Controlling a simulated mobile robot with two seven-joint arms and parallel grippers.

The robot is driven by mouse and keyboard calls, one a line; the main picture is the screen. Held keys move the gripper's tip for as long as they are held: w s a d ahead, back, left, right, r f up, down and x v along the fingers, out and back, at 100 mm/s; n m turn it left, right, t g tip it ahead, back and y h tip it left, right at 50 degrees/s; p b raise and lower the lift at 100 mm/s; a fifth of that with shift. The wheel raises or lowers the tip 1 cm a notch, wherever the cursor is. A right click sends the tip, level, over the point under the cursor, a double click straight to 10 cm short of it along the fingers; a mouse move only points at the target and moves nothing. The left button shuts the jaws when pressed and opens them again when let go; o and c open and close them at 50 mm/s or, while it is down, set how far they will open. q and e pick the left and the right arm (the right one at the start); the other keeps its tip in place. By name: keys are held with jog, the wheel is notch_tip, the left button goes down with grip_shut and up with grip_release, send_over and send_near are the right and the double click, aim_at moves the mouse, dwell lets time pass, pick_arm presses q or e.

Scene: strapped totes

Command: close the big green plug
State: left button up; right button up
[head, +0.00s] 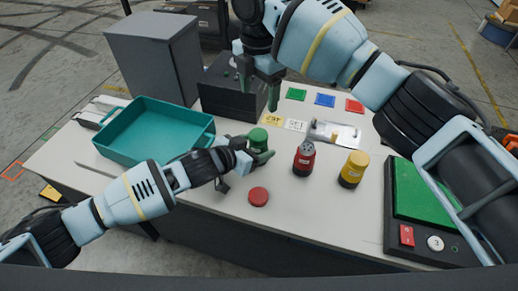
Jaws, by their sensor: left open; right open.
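The big green plug (258,137) stands on the table near the middle, with a round green top; its lower part is mostly hidden by my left gripper. My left gripper (248,166) is low at the table, its open fingers right at the plug's lower part; I cannot tell whether they touch it. My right gripper (259,88) is open and empty, pointing down above the table behind the green plug, in front of a dark box.
A red plug (304,159) and a yellow plug (353,170) stand to the right. A red disc (258,197) lies in front. A teal tray (150,128) is at left, a dark box (224,92) behind, a green-topped panel (424,192) at right.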

pick_arm(q)
jog(key=v, duration=0.5)
jog(key=shift+r, duration=0.1)
jog(key=shift+s+a+r, duration=0.1)
jog(key=shift+s+a, duration=0.25)
pick_arm(e)
jog(key=shift+s+r, duration=0.1)
jog(key=shift+r, duration=0.95)
